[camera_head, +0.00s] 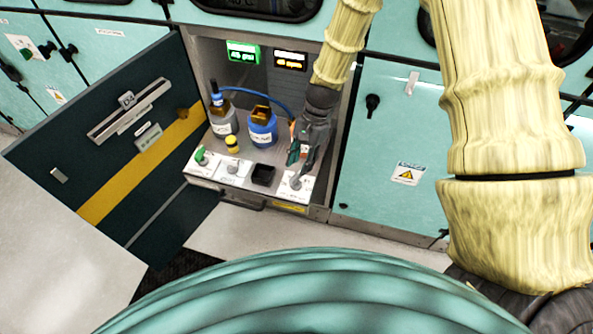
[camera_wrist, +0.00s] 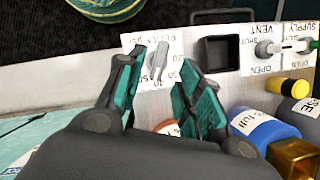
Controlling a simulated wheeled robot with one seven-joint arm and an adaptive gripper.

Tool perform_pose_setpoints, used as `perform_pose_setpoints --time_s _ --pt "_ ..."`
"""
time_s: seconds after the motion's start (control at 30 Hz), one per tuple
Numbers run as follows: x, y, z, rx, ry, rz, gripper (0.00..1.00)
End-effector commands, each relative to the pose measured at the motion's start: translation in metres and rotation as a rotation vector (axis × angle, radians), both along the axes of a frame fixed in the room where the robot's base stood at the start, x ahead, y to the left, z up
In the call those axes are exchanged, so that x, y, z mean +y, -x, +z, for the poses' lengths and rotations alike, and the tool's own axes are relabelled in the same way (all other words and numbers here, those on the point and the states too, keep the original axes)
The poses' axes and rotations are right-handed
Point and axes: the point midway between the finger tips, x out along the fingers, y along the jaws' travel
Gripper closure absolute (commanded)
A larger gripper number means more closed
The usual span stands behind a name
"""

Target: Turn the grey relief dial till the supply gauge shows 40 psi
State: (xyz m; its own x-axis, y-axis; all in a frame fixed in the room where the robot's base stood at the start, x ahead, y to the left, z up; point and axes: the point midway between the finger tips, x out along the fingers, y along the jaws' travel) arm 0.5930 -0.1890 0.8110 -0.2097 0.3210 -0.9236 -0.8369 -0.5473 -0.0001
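The grey relief dial (camera_wrist: 158,60) is a lever-like knob on a white plate with printed numbers. In the head view the dial (camera_head: 296,183) is at the right end of the shelf's front panel. My gripper (camera_wrist: 160,62) has its teal-padded fingers apart, with the dial showing between and just beyond the tips. Contact with the dial cannot be told. In the head view my gripper (camera_head: 298,156) is just above the dial's plate. A green display (camera_head: 242,52) and an amber display (camera_head: 290,61) hang at the back; their digits are too small to read surely, and which is the supply gauge is unclear.
Left of the dial are a black square recess (camera_head: 262,175), a grey vent knob (camera_head: 233,168) and a green-handled supply valve (camera_head: 201,157). An open dark door (camera_head: 120,165) is left.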

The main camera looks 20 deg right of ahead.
Motion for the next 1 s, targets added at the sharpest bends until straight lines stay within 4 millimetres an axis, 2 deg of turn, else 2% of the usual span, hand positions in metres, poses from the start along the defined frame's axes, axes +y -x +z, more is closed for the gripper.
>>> perform_pose_setpoints --time_s 0.2,0.4,0.83,0.87,1.0 --pt "0.008 0.006 -0.023 0.001 0.0 0.0 0.64" --pt "0.013 0.009 -0.036 0.001 -0.001 0.001 0.64" --pt "0.014 0.009 -0.042 -0.001 0.001 0.001 0.64" --pt "0.014 0.009 -0.042 -0.001 0.001 0.001 0.68" --pt "0.014 0.009 -0.042 -0.001 0.001 0.001 0.93"
